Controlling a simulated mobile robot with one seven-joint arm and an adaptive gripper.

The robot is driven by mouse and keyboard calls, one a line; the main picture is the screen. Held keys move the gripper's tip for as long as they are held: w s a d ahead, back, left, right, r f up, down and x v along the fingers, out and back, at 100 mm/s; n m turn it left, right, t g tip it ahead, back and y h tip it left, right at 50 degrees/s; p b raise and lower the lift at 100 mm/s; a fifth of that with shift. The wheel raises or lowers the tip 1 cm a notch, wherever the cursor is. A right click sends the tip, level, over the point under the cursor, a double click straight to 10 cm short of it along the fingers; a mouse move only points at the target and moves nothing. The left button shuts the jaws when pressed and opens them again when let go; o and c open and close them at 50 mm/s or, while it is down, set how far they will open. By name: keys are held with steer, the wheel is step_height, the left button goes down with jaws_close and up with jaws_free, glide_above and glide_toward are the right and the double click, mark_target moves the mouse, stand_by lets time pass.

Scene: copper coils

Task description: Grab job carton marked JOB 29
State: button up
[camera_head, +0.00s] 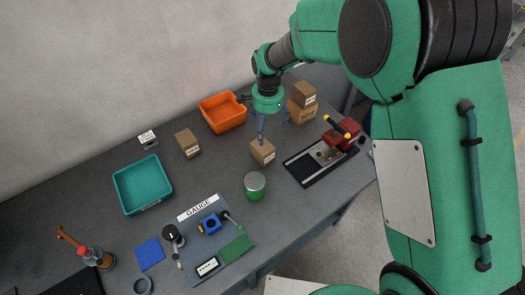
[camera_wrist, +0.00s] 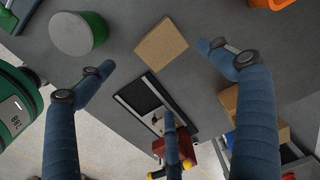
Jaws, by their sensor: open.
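A small brown carton (camera_head: 262,152) with a white label stands on the grey bench; its print is too small to read. My gripper (camera_head: 273,130) is above it, pointing down, open and empty. In the wrist view the carton's plain top (camera_wrist: 161,45) lies between and beyond the spread fingertips (camera_wrist: 155,60), apart from them. Another labelled carton (camera_head: 187,143) stands further left. Two more are stacked at the back right, a smaller upper one (camera_head: 304,94) on a larger lower one (camera_head: 301,113). I cannot make out which carton reads JOB 29.
A green tin (camera_head: 254,187) stands close in front of the carton. A black-and-grey plate (camera_head: 310,163) and a red device (camera_head: 342,135) are to its right. An orange bin (camera_head: 223,113) is behind. A teal bin (camera_head: 142,185) and GAUGE mat (camera_head: 235,253) lie left.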

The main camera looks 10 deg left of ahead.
mark_target(262, 152)
steer(key=shift+a+f, duration=0.45)
steer(key=shift+f, duration=0.15)
steer(key=shift+a+f, duration=0.4)
steer(key=shift+f, duration=0.2)
steer(key=shift+f+b, duration=0.55)
steer(key=shift+f, duration=3.75)
steer(key=shift+f, duration=0.15)
steer(key=shift+w+f+b, duration=0.1)
steer(key=shift+f+b, duration=0.4)
steer(key=shift+f, duration=1.95)
steer(key=c, duration=1.6)
